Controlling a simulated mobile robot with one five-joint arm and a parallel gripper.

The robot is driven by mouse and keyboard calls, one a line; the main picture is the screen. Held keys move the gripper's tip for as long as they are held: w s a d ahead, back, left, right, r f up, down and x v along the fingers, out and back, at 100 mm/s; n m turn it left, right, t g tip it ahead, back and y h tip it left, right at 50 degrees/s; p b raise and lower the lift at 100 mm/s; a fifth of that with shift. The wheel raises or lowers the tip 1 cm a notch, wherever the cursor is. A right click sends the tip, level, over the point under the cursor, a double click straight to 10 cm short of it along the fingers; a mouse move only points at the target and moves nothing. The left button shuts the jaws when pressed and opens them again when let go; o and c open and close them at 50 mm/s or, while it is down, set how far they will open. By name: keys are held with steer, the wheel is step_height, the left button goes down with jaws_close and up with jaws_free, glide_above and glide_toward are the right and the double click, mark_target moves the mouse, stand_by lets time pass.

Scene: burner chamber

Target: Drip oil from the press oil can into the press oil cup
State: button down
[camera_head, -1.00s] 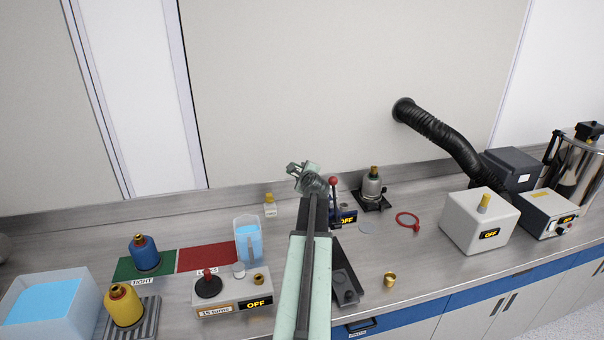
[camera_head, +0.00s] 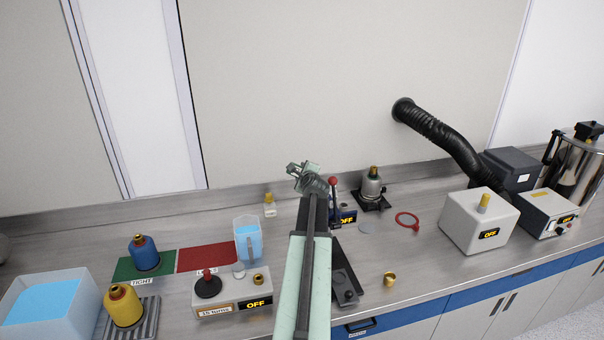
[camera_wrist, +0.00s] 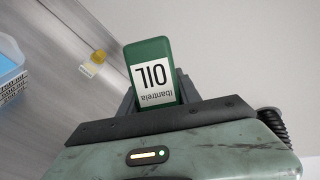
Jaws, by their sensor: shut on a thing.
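My gripper (camera_wrist: 158,98) is shut on a green oil can (camera_wrist: 152,52) with a white label reading "OIL". The label appears upside down in the wrist view, and I cannot see the can's spout. In the head view my gripper (camera_head: 306,178) is raised above the back of the bench, and the can cannot be made out clearly there. A machine with a red-knobbed lever (camera_head: 333,184) and an "OFF" display (camera_head: 347,219) stands just right of my arm, partly hidden by it. I cannot make out the press oil cup.
A small yellow-capped bottle (camera_head: 269,207) stands left of my arm, near a blue-filled jug (camera_head: 248,243). A brass cup (camera_head: 390,280) and red ring (camera_head: 408,219) lie to the right. A black hose (camera_head: 440,133) hangs from the wall. The bench's front right is mostly clear.

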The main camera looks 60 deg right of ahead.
steer(key=shift+f+n+g, duration=0.8)
steer(key=shift+f, duration=0.25)
step_height(320, 180, up, 9)
steer(key=p, duration=0.9)
steer(key=shift+f, duration=0.3)
